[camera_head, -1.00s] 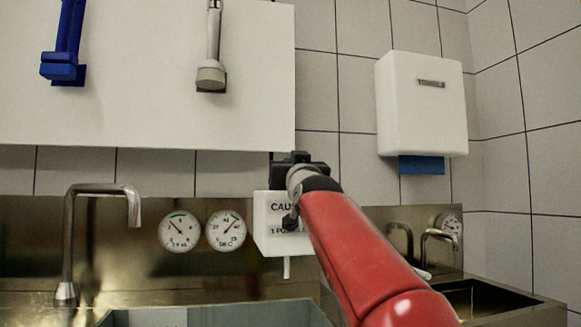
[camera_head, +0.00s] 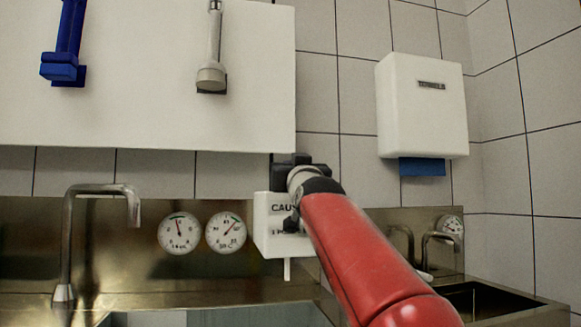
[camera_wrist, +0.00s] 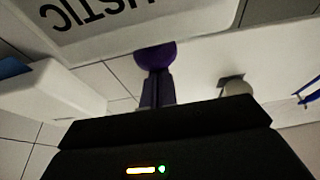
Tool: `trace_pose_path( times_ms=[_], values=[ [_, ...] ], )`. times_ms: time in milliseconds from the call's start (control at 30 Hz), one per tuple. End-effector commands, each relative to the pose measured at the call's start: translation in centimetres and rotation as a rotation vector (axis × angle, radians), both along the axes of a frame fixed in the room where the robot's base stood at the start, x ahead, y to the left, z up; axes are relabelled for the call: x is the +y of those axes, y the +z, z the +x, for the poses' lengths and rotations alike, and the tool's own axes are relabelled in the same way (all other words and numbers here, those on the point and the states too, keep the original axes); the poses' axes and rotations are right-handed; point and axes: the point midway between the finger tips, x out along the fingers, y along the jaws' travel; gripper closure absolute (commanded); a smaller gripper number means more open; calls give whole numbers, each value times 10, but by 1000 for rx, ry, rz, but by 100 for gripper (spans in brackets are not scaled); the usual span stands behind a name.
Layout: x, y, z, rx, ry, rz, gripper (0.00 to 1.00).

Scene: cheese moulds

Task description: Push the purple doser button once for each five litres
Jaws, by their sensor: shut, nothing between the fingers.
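The white doser box (camera_head: 268,238) hangs on the steel back panel, its caution label partly covered by my arm. Its upside-down lettering shows in the wrist view (camera_wrist: 110,8). The purple button (camera_wrist: 156,54) sits at the edge of the box in the wrist view; it is hidden in the head view. My gripper (camera_wrist: 157,88) is shut and empty, its fingertips right at the button and seemingly touching it. I cannot tell how far the button is pressed. In the head view my black gripper body (camera_head: 298,163) is above the box; the fingers are hidden.
Two round dials (camera_head: 180,233) (camera_head: 226,233) are left of the doser, beside a tap (camera_head: 68,240) over a basin. A white panel (camera_head: 140,115) overhangs above left. A towel dispenser (camera_head: 421,115) and second sink (camera_head: 490,300) are at right.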

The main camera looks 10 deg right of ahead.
Motion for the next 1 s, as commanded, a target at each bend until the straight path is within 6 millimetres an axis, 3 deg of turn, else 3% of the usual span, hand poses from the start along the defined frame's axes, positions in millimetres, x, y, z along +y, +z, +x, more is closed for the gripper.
trace_pose_path(
  times_ms=[67,133,533,700,1000],
  values=[
    [-1,22,-4,-3,0,-1,100],
    [-1,7,-19,-5,0,0,100],
    [-1,-15,-88,-9,-1,0,100],
    [-1,-18,-99,-8,-1,-1,100],
    [-1,-17,-100,-8,-1,0,100]
  ],
)
